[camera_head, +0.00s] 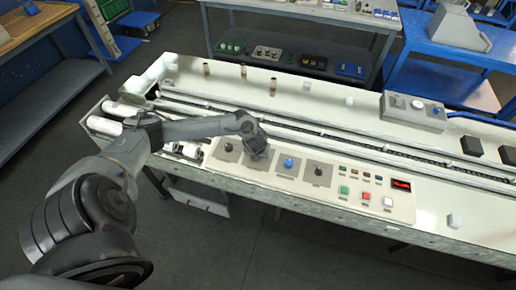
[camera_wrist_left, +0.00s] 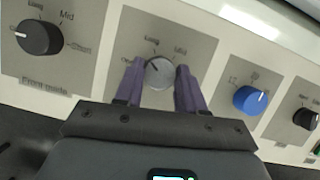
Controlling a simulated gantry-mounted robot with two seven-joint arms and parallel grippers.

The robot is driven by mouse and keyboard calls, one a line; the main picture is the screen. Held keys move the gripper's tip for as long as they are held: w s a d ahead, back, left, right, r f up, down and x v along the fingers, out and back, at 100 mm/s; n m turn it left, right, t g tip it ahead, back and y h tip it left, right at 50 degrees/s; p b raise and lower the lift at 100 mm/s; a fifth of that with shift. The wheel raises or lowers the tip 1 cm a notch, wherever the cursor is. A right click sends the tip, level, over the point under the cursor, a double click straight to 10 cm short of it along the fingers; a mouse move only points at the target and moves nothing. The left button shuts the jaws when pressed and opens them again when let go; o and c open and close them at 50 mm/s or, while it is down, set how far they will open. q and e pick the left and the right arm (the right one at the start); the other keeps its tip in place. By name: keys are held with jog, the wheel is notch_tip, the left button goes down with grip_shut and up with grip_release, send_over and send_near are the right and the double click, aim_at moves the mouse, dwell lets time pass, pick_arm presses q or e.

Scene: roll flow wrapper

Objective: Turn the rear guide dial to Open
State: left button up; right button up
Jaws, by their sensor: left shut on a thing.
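The grey guide dial (camera_wrist_left: 159,74) sits on its grey plate (camera_wrist_left: 163,33) in the left wrist view, between the two purple fingers of my left gripper (camera_wrist_left: 157,66), which is shut on it. A light mark on the dial points up and to the left. In the head view my left gripper (camera_head: 257,152) is over the second dial plate from the left and hides the dial. My right gripper is not in view.
A black dial (camera_wrist_left: 40,37) labelled Front guide is on the left, and a blue dial (camera_wrist_left: 250,99) and another black dial (camera_wrist_left: 305,118) are on the right. Coloured buttons (camera_head: 344,191) and a red display (camera_head: 401,185) are further right on the panel.

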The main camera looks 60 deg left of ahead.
pick_arm(q)
jog(key=n+p, duration=0.2)
jog(key=n+g+p, duration=0.1)
jog(key=p, duration=0.1)
jog(key=shift+w+d+r+n+y, duration=0.15)
jog(key=shift+r+n+y, duration=0.15)
jog(key=n+g+p, duration=0.1)
jog(key=n+p, duration=0.1)
jog(key=shift+f+n, duration=0.15)
jog(key=shift+n, duration=0.15)
jog(key=shift+f+n+g+p, duration=0.1)
jog(key=shift+n+g+p, duration=0.2)
jog(key=shift+n+p, duration=0.3)
jog(key=o, duration=1)
